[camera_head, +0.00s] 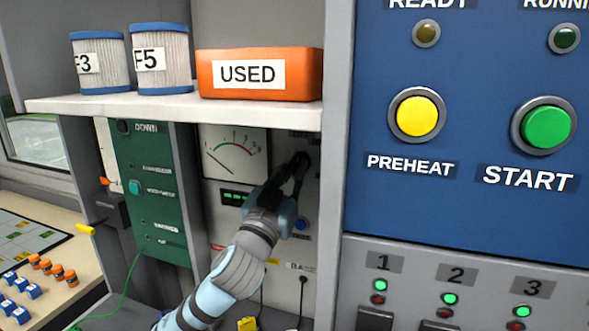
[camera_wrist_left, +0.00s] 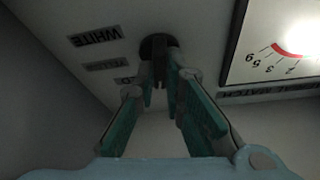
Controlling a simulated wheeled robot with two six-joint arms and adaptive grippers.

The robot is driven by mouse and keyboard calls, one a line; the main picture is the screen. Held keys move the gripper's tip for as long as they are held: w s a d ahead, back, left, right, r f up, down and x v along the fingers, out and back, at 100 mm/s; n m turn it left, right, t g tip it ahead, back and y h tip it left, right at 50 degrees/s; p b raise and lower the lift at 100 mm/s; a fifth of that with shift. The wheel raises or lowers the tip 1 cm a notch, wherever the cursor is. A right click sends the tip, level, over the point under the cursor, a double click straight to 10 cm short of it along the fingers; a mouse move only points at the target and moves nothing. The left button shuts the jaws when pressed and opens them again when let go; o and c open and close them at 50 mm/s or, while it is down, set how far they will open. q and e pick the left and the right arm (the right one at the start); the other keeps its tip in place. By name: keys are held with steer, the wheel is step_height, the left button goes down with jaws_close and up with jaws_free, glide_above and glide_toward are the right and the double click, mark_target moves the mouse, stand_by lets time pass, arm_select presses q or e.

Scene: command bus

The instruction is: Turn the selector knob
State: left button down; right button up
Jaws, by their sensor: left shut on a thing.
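My left gripper (camera_head: 299,165) reaches in under the shelf to a light grey panel, and its fingers are shut on the dark selector knob. In the left wrist view the round black knob (camera_wrist_left: 156,43) sits on the panel between the fingertips of my left gripper (camera_wrist_left: 160,78). Upside-down labels stand beside the knob; one reads WHITE (camera_wrist_left: 95,36), and the others are partly unreadable or hidden by a finger. In the head view the fingers mostly cover the knob. My right gripper is not in view.
A dial gauge (camera_head: 236,152) is left of the knob. A white shelf (camera_head: 180,107) overhangs, carrying an orange USED box (camera_head: 260,75) and two filters. A grey post (camera_head: 336,150) and blue button panel (camera_head: 470,215) stand to the right. A green panel (camera_head: 150,185) is left.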

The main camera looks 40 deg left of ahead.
arm_select(q)
steer(key=m+h, duration=0.2)
steer(key=m, duration=0.2)
steer(key=m+h, duration=0.2)
steer(key=m, duration=0.2)
steer(key=shift+f, duration=0.1)
stand_by(0.3)
steer(key=c, duration=1.7)
jaws_free()
steer(key=shift+a, duration=0.1)
steer(key=shift+p, duration=0.3)
step_height(320, 180, up, 10)
steer(key=shift+r, duration=0.1)
